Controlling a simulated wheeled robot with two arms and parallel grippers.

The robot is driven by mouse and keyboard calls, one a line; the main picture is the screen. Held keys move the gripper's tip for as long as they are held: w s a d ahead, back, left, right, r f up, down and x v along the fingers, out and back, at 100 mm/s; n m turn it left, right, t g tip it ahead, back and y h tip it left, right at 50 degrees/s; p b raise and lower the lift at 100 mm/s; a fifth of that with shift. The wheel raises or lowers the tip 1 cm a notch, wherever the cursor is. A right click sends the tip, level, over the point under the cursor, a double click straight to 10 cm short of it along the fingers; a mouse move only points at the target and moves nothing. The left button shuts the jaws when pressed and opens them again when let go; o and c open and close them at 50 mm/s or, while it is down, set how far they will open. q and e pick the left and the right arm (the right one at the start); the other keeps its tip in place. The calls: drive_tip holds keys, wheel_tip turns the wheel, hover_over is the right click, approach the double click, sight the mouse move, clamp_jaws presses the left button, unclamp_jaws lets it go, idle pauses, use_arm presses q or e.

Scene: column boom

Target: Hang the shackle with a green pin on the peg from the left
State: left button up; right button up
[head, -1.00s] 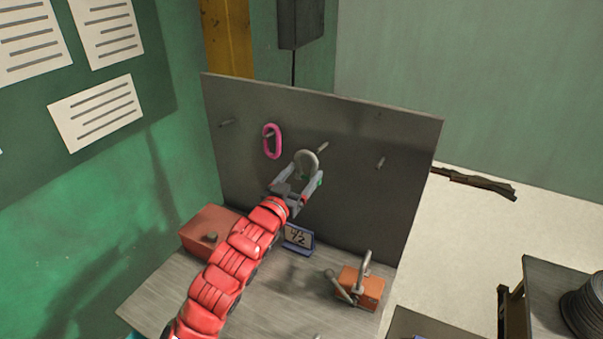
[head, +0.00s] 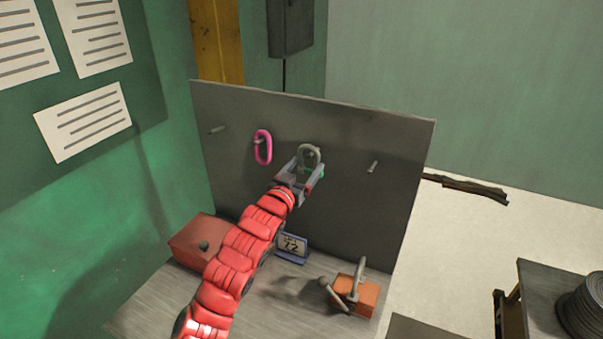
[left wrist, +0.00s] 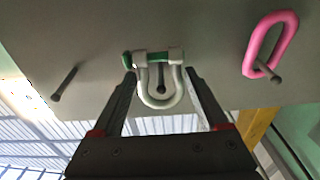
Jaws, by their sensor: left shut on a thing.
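The grey shackle (head: 314,150) with a green pin is in my left gripper (head: 307,174), in front of the board. In the left wrist view, the shackle (left wrist: 147,92) sits between the two fingers of my left gripper (left wrist: 161,74), with its green pin (left wrist: 158,57) across the top of the picture. A peg (left wrist: 161,83) shows inside the shackle's opening; how far it reaches through, I cannot tell. A pink link (head: 268,148) hangs on the peg to the left of the shackle. My right gripper is not in view.
The grey board (head: 235,180) has free pegs at the far left (head: 217,129) and right (head: 372,167).

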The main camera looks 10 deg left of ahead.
use_arm(q)
drive_tip(key=shift+w+d+f+b, duration=0.1)
drive_tip(key=shift+w+d+b, duration=0.1)
drive_tip(key=shift+w, duration=0.4)
drive_tip(key=shift+w+d+f+b, duration=0.1)
drive_tip(key=shift+w+b, duration=0.05)
drive_tip(key=shift+w, duration=0.4)
drive_tip(key=shift+w+f+b, duration=0.55)
drive_tip(key=shift+w+b, duration=0.05)
drive_tip(key=shift+b, duration=0.45)
drive_tip(key=shift+w+b, duration=0.1)
drive_tip(key=shift+b, duration=0.25)
drive_tip(key=o, duration=1.5)
drive_tip(key=shift+o, duration=0.2)
drive_tip(key=b, duration=0.1)
approach(307, 171)
drive_tip(key=s, duration=0.2)
drive_tip(key=s+a, duration=0.1)
drive_tip(key=s, duration=0.2)
drive_tip(key=shift+f, duration=0.15)
